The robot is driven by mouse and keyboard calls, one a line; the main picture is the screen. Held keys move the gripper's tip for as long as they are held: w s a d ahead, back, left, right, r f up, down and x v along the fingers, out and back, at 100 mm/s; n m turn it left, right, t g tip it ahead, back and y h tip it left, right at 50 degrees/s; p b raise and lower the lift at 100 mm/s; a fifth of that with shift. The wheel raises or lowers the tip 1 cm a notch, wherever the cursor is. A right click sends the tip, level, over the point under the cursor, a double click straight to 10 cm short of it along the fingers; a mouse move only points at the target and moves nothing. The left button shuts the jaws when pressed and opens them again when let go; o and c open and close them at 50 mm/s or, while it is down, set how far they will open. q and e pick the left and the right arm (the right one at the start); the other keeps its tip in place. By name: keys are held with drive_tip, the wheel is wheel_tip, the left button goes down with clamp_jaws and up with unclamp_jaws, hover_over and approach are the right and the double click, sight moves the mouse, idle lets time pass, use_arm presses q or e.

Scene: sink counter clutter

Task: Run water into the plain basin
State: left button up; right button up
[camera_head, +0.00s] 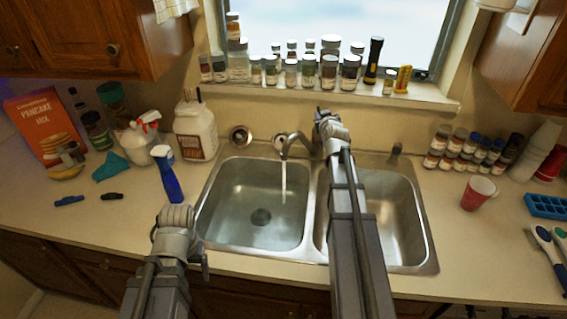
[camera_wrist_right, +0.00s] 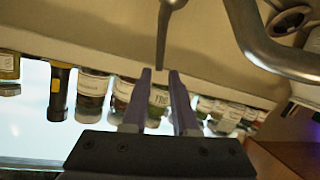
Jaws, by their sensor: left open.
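The steel double sink has a left basin (camera_head: 255,205) with a dark drain and a right basin (camera_head: 385,215) partly hidden by my right arm. The faucet spout (camera_head: 292,138) points over the left basin, and a thin water stream (camera_head: 284,178) falls into it. My right gripper (camera_head: 328,125) is at the faucet's base. In the right wrist view its two fingers (camera_wrist_right: 160,74) stand apart, with the faucet lever (camera_wrist_right: 165,30) ending near the gap between their tips. The spout (camera_wrist_right: 272,48) curves past at right. My left gripper (camera_head: 176,216) is open over the counter's front, left of the sink.
A white jug (camera_head: 195,130) and pancake box (camera_head: 45,130) stand behind left. A red cup (camera_head: 478,193) and bottles (camera_head: 462,148) are at right. Jars line the sill (camera_head: 420,97).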

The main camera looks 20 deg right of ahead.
drive_tip(key=f+m+b, duration=0.2)
drive_tip(key=s+f+m+t+y+b, duration=0.1)
drive_tip(key=f+m+b, duration=0.1)
drive_tip(key=m+b, duration=0.1)
drive_tip(key=shift+s+f, duration=0.15)
drive_tip(key=shift+s, duration=0.05)
clamp_jaws()
drive_tip(key=shift+s+d+r+m+t+b, duration=0.15)
drive_tip(key=shift+s+d+m+t+b, duration=0.4)
drive_tip(key=shift+m+b, duration=1)
drive_tip(key=shift+s+d+r+m+t+b, duration=0.25)
drive_tip(key=shift+s+m+t+b, duration=0.55)
drive_tip(key=shift+m, duration=1.4)
drive_tip(key=shift+s+d+r+m+t+b, duration=0.1)
drive_tip(key=shift+s+d+m+t+b, duration=0.55)
drive_tip(key=shift+m+b, duration=0.95)
